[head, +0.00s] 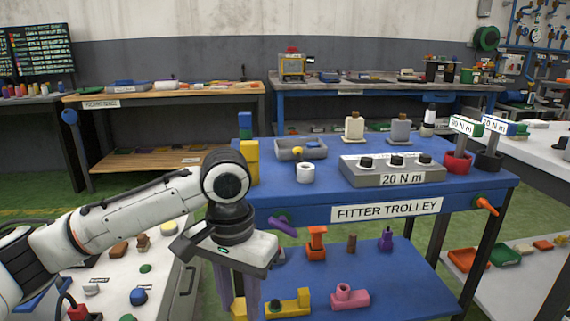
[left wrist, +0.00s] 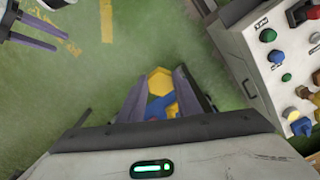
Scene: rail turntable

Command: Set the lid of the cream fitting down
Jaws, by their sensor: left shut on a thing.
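My left gripper (head: 238,292) points down in front of the blue trolley, and its purple fingers also show in the left wrist view (left wrist: 162,90). A cream fitting (head: 354,129) stands upright at the back of the trolley top, apart from the gripper. My right gripper (left wrist: 50,30) seems to show at the upper left of the left wrist view, cut off by the edge.
The blue trolley top (head: 290,190) carries a grey 20 N m block (head: 393,172), a grey tray (head: 300,149), a white ring (head: 305,173) and yellow and blue blocks (head: 249,155). Its lower shelf (head: 395,285) holds several coloured parts. A white bench (head: 165,255) stands at the left.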

